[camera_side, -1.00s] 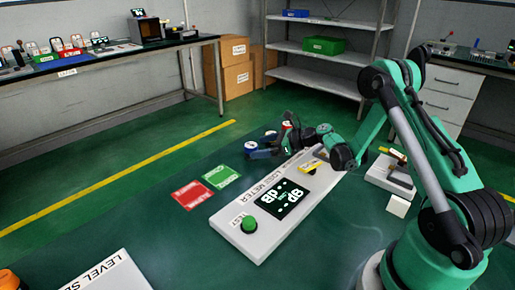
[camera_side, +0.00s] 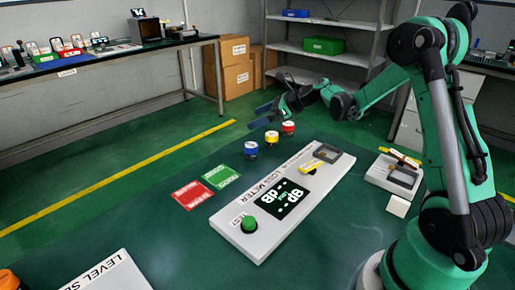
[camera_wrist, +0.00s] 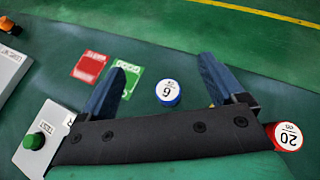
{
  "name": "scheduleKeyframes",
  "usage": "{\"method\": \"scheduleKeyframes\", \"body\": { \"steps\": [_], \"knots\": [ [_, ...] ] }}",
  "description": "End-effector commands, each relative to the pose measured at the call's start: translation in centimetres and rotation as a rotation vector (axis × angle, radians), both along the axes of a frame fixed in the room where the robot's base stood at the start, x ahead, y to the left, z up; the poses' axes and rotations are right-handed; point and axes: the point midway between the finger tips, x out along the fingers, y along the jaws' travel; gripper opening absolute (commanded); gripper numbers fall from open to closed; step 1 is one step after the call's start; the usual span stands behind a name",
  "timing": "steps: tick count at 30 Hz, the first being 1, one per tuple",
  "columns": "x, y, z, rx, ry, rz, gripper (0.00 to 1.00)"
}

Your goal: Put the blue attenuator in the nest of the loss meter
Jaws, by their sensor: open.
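The blue attenuator (camera_side: 250,149) stands upright on the green table, left of the yellow attenuator (camera_side: 271,137) and the red attenuator (camera_side: 288,128). In the wrist view the blue attenuator (camera_wrist: 168,93) shows a 6 on its white top and sits between my fingers in the picture. The loss meter (camera_side: 238,213) is a long white panel with a dark display; a dark square frame, apparently its nest (camera_side: 327,153), is at its far end and looks empty. My gripper (camera_side: 262,114) is open and empty, above and apart from the attenuators.
Red (camera_side: 191,194) and green (camera_side: 221,176) cards lie left of the loss meter. A green button (camera_side: 249,224) is on its near end, and a yellow-labelled part (camera_side: 311,167) is beside the nest. A white fixture (camera_side: 393,173) stands to the right.

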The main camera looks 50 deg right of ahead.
Motion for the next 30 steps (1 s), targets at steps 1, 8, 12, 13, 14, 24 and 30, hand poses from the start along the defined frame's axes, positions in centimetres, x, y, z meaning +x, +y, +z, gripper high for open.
{"method": "scheduleKeyframes", "body": {
  "steps": [1,8,12,13,14,24,30],
  "knots": [
    [0.5,0.2,-0.2,-0.034,0.05,0.033,0.89],
    [1.2,0.3,-0.5,-0.2,0.293,0.152,0.89],
    [1.1,0.1,-0.1,-0.287,0.417,0.198,0.89],
    [1.1,0.1,0.0,-0.306,0.441,0.205,0.89],
    [1.0,0.0,0.1,-0.322,0.465,0.212,0.89],
    [0.8,-0.3,-3.2,-0.379,0.54,0.23,0.89],
    [0.9,-0.1,-5.0,-0.378,0.539,0.231,0.89]
  ]
}}
